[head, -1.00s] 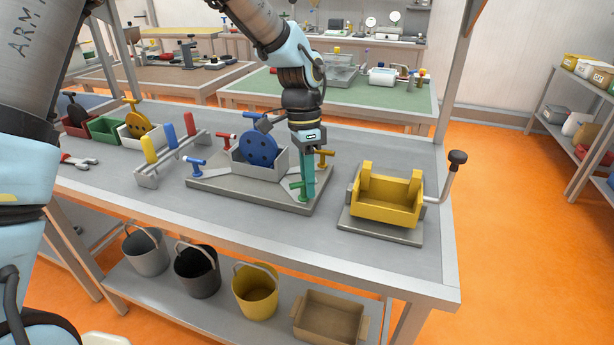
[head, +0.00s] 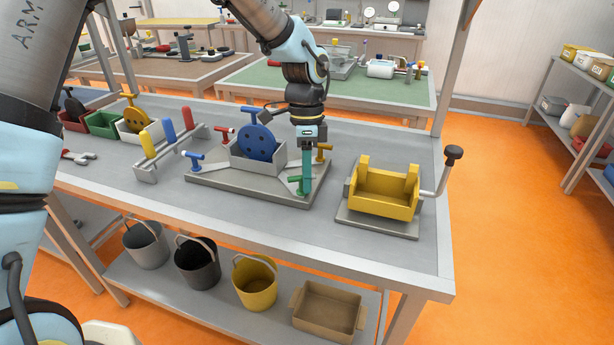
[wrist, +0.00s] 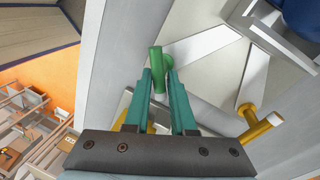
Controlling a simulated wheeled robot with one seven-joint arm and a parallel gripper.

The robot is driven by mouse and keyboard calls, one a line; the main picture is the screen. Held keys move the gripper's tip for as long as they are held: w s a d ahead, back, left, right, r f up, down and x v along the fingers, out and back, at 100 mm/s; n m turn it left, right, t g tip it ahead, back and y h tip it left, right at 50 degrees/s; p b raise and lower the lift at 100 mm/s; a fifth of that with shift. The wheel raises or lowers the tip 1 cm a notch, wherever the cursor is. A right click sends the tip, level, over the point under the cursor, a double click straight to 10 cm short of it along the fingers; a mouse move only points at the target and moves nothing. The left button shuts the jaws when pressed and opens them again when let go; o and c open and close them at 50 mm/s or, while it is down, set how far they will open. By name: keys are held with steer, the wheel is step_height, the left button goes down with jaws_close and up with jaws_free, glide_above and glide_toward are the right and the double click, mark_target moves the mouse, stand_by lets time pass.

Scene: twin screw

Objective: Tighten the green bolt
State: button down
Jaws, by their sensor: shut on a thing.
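The green bolt (head: 295,179) stands at the front right corner of the grey base plate (head: 235,190). Its green T-shaped handle sticks out to the left of my fingers in the head view. In the wrist view the green handle (wrist: 156,60) shows between and just beyond the teal fingertips. My gripper (head: 305,187) points straight down over this corner and is shut on the green bolt's handle. The fingers hide part of the handle, and the bolt's shank is mostly hidden.
A light grey block holding a blue disc (head: 257,142) sits mid-plate. Blue (head: 194,158), red (head: 224,134) and yellow (head: 323,151) T-handles stand around it. A yellow cradle with a crank (head: 385,200) is to the right. A rack (head: 165,155) stands left. Bare bench lies in front.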

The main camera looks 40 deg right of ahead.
steer(key=shift+a+f, duration=0.15)
steer(key=shift+a, duration=0.1)
stand_by(0.3)
steer(key=c, duration=1.1)
jaws_free()
steer(key=o, duration=0.3)
steer(key=shift+d, duration=0.1)
steer(key=shift+o, duration=0.2)
step_height(320, 180, up, 11)
steer(key=w+d+b, duration=0.1)
steer(key=b, duration=0.1)
steer(key=shift+w+d, duration=0.15)
steer(key=shift+w, duration=0.2)
steer(key=shift+f, duration=0.1)
